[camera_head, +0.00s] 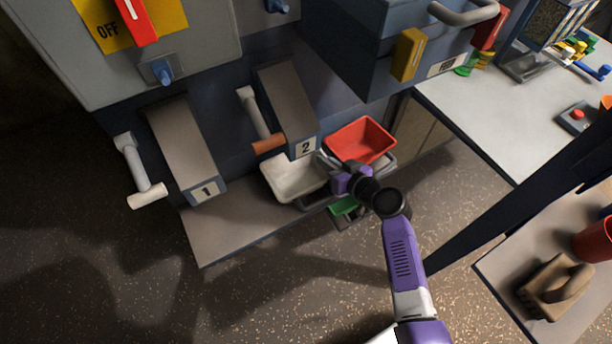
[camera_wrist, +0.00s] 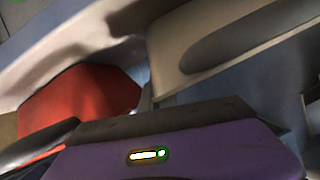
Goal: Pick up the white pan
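The white pan (camera_head: 285,182) sits below the chute marked 2, on the left of the red pan (camera_head: 362,140). My gripper (camera_head: 328,163) is at the right end of the white pan, between it and the red pan. Its fingers are small and partly hidden by my wrist, so I cannot tell whether they are open or touching the pan's rim. The wrist view is filled by my purple gripper body and close, blurred surfaces. A pale surface (camera_wrist: 60,55) and a red one (camera_wrist: 80,100) show there, and the fingertips are hidden.
Chute 2 (camera_head: 285,100), with an orange-tipped handle (camera_head: 268,144), stands just above the white pan. Chute 1 (camera_head: 185,150) is to the left. A white table (camera_head: 490,110) is at the right. The grey shelf's left part (camera_head: 225,230) is bare.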

